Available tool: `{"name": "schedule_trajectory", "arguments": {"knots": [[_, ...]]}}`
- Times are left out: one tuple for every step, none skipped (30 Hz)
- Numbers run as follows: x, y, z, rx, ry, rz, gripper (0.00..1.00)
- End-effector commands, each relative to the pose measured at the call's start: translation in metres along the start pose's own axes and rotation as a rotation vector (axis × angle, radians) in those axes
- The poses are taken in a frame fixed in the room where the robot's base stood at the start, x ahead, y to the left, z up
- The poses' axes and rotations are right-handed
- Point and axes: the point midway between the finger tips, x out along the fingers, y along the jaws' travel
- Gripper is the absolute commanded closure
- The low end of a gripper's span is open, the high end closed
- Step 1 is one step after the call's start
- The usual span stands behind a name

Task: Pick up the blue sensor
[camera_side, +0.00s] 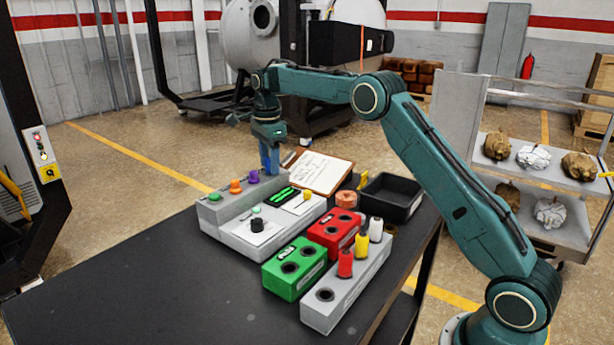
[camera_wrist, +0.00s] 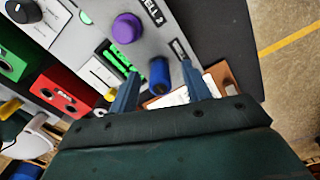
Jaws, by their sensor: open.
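The blue sensor (camera_wrist: 159,76) is a short blue cylinder standing at the end of the grey control panel (camera_wrist: 150,42) in the wrist view. My gripper (camera_wrist: 160,69) is open, with one finger on either side of the sensor and visible gaps to both. In the side view, my gripper (camera_side: 269,158) points down over the far end of the panel (camera_side: 210,212). The blue fingers there blend with the sensor, so I cannot pick it out in that view.
Purple (camera_side: 254,176), orange (camera_side: 235,186) and green (camera_side: 214,196) knobs line the panel's raised back. A clipboard (camera_side: 318,170) lies beside the panel end. A black tray (camera_side: 391,197), a red block (camera_side: 334,233) and a green block (camera_side: 295,268) stand nearby. The table's front left is clear.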

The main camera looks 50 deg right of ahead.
Motion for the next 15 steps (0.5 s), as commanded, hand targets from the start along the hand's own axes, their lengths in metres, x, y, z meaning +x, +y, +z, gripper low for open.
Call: {"name": "schedule_trajectory", "arguments": {"knots": [[0.0000, 0.0000, 0.0000, 0.000, 0.000, 0.000, 0.52], [-0.0001, 0.0000, 0.0000, 0.000, 0.000, 0.000, 0.52], [-0.0001, 0.0000, 0.0000, 0.000, 0.000, 0.000, 0.52], [-0.0001, 0.0000, 0.0000, 0.000, 0.000, 0.000, 0.52], [-0.0002, 0.0000, 0.0000, 0.000, 0.000, 0.000, 0.52], [-0.0002, 0.0000, 0.0000, 0.000, 0.000, 0.000, 0.52], [-0.0002, 0.0000, 0.0000, 0.000, 0.000, 0.000, 0.52], [-0.0002, 0.0000, 0.0000, 0.000, 0.000, 0.000, 0.52], [-0.0002, 0.0000, 0.0000, 0.000, 0.000, 0.000, 0.52], [-0.0002, 0.0000, 0.0000, 0.000, 0.000, 0.000, 0.52], [-0.0002, 0.0000, 0.0000, 0.000, 0.000, 0.000, 0.52], [-0.0002, 0.0000, 0.0000, 0.000, 0.000, 0.000, 0.60], [-0.0002, 0.0000, 0.0000, 0.000, 0.000, 0.000, 0.66], [-0.0003, 0.0000, 0.0000, 0.000, 0.000, 0.000, 0.72], [-0.0003, 0.0000, 0.0000, 0.000, 0.000, 0.000, 0.80]]}}
